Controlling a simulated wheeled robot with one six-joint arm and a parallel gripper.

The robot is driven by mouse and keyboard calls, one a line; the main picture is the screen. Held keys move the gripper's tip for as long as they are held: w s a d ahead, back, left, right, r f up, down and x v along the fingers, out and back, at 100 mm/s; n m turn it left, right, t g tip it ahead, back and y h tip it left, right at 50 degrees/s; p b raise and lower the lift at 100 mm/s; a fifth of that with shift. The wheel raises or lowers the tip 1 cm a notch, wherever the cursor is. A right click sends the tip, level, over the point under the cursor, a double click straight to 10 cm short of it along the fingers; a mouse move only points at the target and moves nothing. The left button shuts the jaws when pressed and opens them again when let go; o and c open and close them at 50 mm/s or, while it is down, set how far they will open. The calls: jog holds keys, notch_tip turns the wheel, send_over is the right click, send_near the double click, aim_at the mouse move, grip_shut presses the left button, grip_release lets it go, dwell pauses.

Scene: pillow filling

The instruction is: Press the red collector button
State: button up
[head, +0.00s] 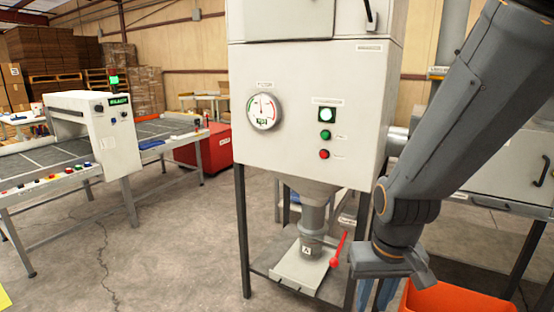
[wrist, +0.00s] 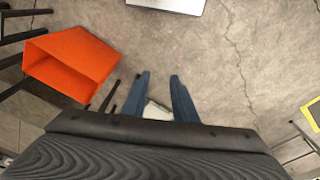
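The red button (head: 324,154) is the lowest in a column on the front of the pale collector cabinet (head: 300,185). A green button (head: 325,134) and a lit white one (head: 326,115) sit above it. My gripper (head: 373,300) hangs low, pointing down, to the right of and below the red button, well apart from it. Its tips are cut off by the bottom edge of the head view. In the wrist view, my gripper's (wrist: 160,75) two blue fingers are spread, with floor between their tips. A small pale patch shows between their bases; I cannot tell what it is.
A gauge (head: 263,111) is left of the buttons. Below the cabinet are a spout and a red lever (head: 337,248). An orange bin (head: 440,299) stands by my gripper, also in the wrist view (wrist: 68,68). A conveyor machine (head: 95,130) stands left, with open floor between.

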grip_shut()
dwell(1.5)
